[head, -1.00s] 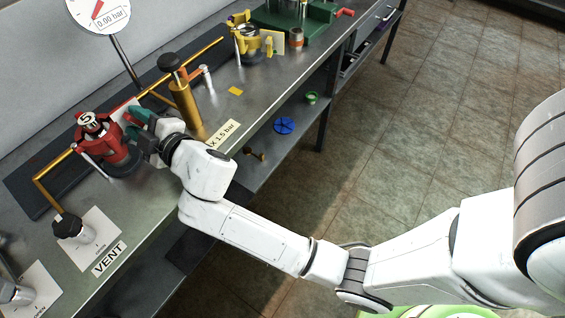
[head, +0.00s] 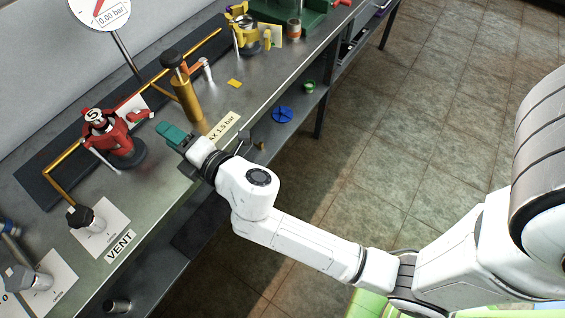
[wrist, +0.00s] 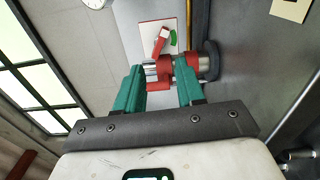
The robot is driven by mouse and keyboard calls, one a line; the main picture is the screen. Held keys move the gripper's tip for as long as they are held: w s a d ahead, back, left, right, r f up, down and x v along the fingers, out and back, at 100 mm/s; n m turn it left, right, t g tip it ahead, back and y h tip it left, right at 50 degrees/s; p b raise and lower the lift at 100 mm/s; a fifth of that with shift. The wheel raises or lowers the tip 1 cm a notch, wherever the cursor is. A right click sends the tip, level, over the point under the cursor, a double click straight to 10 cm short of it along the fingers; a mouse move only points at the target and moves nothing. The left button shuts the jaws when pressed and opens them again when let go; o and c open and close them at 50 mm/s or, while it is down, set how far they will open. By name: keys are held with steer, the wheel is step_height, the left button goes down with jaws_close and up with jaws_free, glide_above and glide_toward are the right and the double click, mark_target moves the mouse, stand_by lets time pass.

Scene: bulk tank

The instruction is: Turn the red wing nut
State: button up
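A red assembly (head: 112,136) with a round "5" tag on top stands on a dark round base on the bench. A red projecting part (head: 139,115) sticks out on its right side; I cannot tell surely whether this is the wing nut. My gripper (head: 177,136) is to the right of the assembly, with bench showing between them. In the wrist view my gripper (wrist: 160,80) is open, its two teal fingers apart with nothing held. The red and silver assembly (wrist: 190,73) lies ahead of the fingertips, and the fingers partly cover it.
A brass cylinder with a black knob (head: 184,92) stands just behind my gripper. A brass pipe (head: 60,165) runs along the back. A VENT label (head: 120,246) and a dark-capped valve (head: 85,218) are at the front left. A gauge (head: 100,10) reads 0.00 bar.

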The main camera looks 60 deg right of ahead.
steer(key=s+d+m+g+h, duration=0.1)
steer(key=d, duration=0.1)
steer(key=s+d+m+h+p, duration=0.1)
steer(key=d+m, duration=0.1)
steer(key=s+d+f+m+g+h, duration=0.1)
steer(key=m, duration=0.1)
steer(key=shift+s+d+g, duration=0.3)
steer(key=shift+d, duration=0.1)
steer(key=s+d+f+m+g+p, duration=0.2)
steer(key=s+f+m+g, duration=0.2)
steer(key=s, duration=0.4)
steer(key=s+d+f+m+g+y+p, duration=0.1)
steer(key=s+d+f+m+g+p, duration=0.1)
steer(key=s+f+m+g, duration=0.3)
steer(key=s+m+g, duration=0.1)
steer(key=s+m, duration=0.1)
steer(key=shift+s+d+g, duration=0.2)
steer(key=shift+s+g, duration=0.1)
steer(key=shift+s, duration=0.1)
steer(key=shift+w+f, duration=0.1)
steer(key=shift+f, duration=0.05)
